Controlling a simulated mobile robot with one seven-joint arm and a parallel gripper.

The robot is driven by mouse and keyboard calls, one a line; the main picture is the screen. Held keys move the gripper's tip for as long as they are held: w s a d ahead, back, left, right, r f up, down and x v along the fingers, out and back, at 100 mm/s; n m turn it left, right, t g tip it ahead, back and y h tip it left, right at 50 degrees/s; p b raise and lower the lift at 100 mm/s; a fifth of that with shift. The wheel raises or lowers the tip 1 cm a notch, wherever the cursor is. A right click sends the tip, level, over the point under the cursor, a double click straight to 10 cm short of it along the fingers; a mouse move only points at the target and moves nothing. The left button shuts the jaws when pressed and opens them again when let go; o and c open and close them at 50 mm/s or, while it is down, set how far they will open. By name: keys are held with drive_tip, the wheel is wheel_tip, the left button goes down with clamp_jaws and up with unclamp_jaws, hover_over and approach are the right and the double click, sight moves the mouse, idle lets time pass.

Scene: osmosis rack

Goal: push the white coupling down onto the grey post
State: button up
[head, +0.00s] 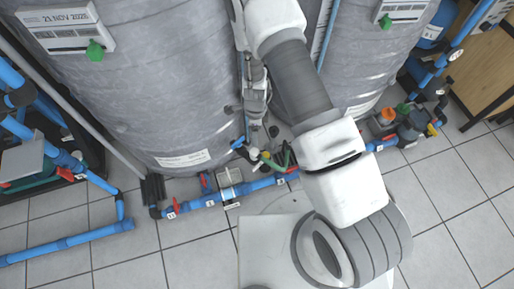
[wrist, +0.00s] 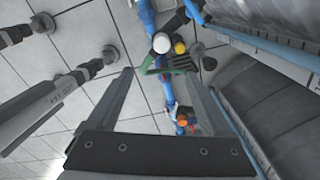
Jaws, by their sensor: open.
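A small round white piece, likely the white coupling (wrist: 161,43), shows in the wrist view beside a yellow cap (wrist: 180,47) and above a green hose. It also shows small in the head view (head: 254,154), low between the two tanks. My gripper (wrist: 160,73) is open, with nothing between its fingers. In the wrist view the white piece appears just beyond the fingertips, between their lines. In the head view my gripper hangs in front of the gap between the tanks, above the white piece. I cannot make out the grey post for certain; whether the white piece touches it is unclear.
Two large grey tanks (head: 150,80) stand close on either side. Blue pipe (head: 235,190) with red-handled valves runs along the floor. Orange- and green-capped fittings (head: 387,116) sit at right. Flanged grey supports (wrist: 45,22) stand at left in the wrist view. The tiled floor in front is mostly clear.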

drive_tip(key=shift+f, duration=0.25)
drive_tip(key=b, duration=0.4)
hover_over(255, 152)
wheel_tip(255, 152, down, 11)
drive_tip(key=shift+s+d+r, duration=0.1)
drive_tip(key=shift+d, duration=0.05)
drive_tip(key=shift+f, duration=0.7)
drive_tip(key=f+b, duration=0.2)
drive_tip(key=f, duration=0.3)
drive_tip(key=shift+w+f+b, duration=0.15)
drive_tip(key=shift+w+b, duration=0.05)
drive_tip(key=shift+b, duration=0.1)
drive_tip(key=shift+c, duration=0.3)
